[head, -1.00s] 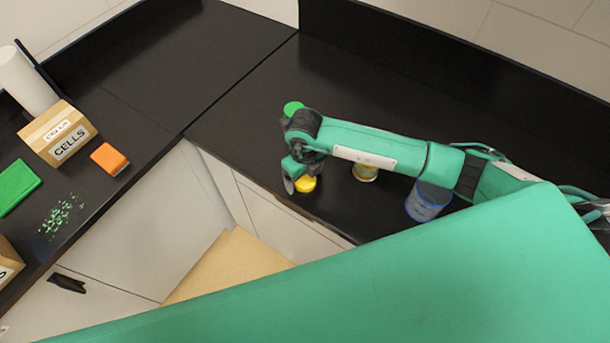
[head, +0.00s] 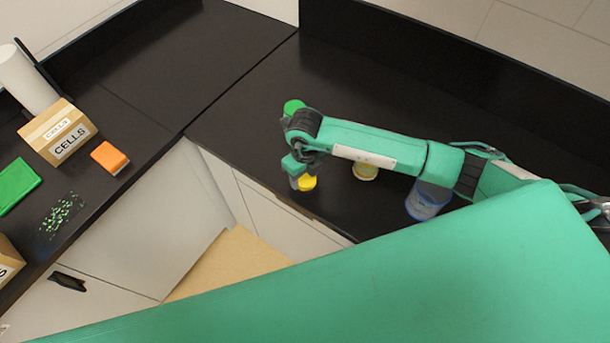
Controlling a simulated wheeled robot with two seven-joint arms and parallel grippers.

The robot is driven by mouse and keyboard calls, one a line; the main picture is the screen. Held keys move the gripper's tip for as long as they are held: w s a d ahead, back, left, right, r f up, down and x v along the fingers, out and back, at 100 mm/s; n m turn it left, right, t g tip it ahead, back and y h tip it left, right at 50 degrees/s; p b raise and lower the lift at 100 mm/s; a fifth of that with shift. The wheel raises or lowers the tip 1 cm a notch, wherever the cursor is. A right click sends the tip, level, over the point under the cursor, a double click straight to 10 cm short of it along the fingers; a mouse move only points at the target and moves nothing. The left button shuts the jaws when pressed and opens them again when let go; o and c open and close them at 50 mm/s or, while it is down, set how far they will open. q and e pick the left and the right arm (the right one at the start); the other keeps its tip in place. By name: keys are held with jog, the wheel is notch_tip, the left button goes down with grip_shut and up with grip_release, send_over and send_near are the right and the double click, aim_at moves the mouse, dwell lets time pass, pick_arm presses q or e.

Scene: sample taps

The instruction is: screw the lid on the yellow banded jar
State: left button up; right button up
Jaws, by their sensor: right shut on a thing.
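My right arm reaches in from the right over the black counter, and its gripper (head: 302,183) points down near the counter's front edge. It is shut on a yellow lid (head: 308,184), which is partly hidden behind the fingers. I cannot tell whether the lid still touches the counter. The yellow banded jar (head: 365,172) stands to the right of the gripper, partly covered by my forearm; its top is hidden. My left gripper is not in view.
A blue-rimmed clear container (head: 427,203) stands right of the jar under my arm. A green round thing (head: 293,107) lies behind the wrist. On the left counter are a CELLS box (head: 50,128), an orange block (head: 109,157), a green block (head: 16,184) and scattered green bits (head: 61,214).

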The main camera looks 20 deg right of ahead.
aim_at(308, 178)
jog(key=shift+r, duration=0.1)
notch_tip(308, 178, up, 20)
jog(key=b, duration=0.5)
jog(key=shift+b, duration=0.4)
jog(key=s+d+f+n, duration=0.1)
jog(key=d+f+n, duration=0.1)
jog(key=n, duration=0.9)
jog(key=s+d+f+n, duration=0.2)
jog(key=f+n, duration=0.2)
jog(key=n, duration=0.7)
jog(key=shift+d+f+n, duration=0.25)
jog(key=shift+d+n, duration=0.05)
jog(key=shift+d, duration=0.05)
jog(key=n, duration=0.1)
jog(key=f+n, duration=0.1)
jog(key=n, duration=0.1)
jog(key=s+d+n, duration=0.1)
jog(key=n, duration=0.1)
jog(key=shift+d+f, duration=0.1)
jog(key=shift+f, duration=0.05)
jog(key=n, duration=0.2)
jog(key=f+n, duration=0.1)
jog(key=shift+s+d+n, duration=0.35)
jog(key=shift+n, duration=0.05)
